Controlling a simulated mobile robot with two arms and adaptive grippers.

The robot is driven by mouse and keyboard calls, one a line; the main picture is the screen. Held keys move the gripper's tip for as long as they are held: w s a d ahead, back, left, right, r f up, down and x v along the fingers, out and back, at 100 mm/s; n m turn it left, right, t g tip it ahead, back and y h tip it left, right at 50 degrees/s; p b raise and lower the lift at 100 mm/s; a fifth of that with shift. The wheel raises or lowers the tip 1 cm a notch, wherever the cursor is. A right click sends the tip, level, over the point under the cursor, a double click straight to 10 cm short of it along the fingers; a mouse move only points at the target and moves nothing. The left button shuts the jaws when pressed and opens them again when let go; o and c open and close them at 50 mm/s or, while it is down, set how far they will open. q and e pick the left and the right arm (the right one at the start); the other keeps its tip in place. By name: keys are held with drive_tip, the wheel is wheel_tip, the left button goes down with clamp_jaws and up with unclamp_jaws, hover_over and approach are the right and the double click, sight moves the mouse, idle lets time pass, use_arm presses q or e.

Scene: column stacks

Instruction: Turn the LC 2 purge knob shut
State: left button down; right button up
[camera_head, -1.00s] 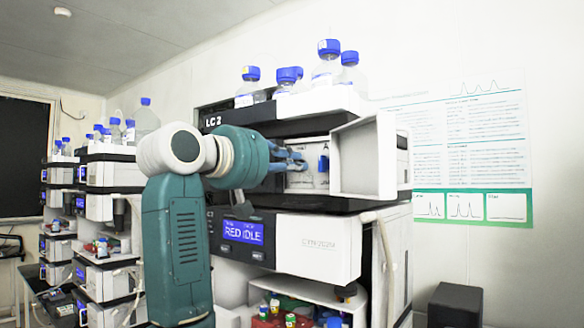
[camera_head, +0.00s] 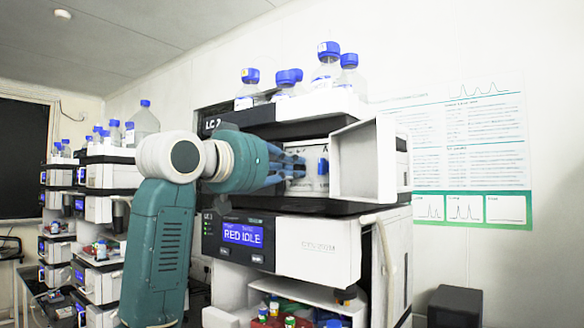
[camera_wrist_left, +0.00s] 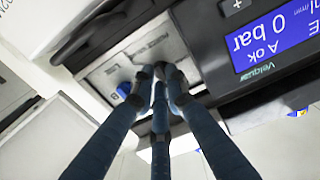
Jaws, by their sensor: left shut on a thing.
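The LC 2 stack (camera_head: 212,124) stands in the middle of the head view, with an open recess in its pump module. A white panel (camera_wrist_left: 130,65) in the recess carries a blue knob (camera_head: 322,166), which shows in the wrist view (camera_wrist_left: 124,89) beside a letter B. My left gripper (camera_head: 298,167) reaches into the recess from the left. In the wrist view its three fingers (camera_wrist_left: 160,78) are closed together against the panel, right of the blue knob and apart from it. What they grip, apparently the purge knob, is hidden between the fingertips. My right gripper is not in view.
An open white door (camera_head: 365,160) stands out at the recess's right side. Blue-capped bottles (camera_head: 327,65) stand on top. The module below has a blue display (camera_head: 243,234); the wrist view shows another display (camera_wrist_left: 268,38) reading 0 bar. More stacks (camera_head: 108,175) stand left.

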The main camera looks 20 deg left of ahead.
use_arm(q)
drive_tip(key=shift+f, duration=0.15)
drive_tip(key=c, duration=1.7)
unclamp_jaws()
drive_tip(key=shift+c, duration=0.2)
drive_tip(key=v, duration=1.2)
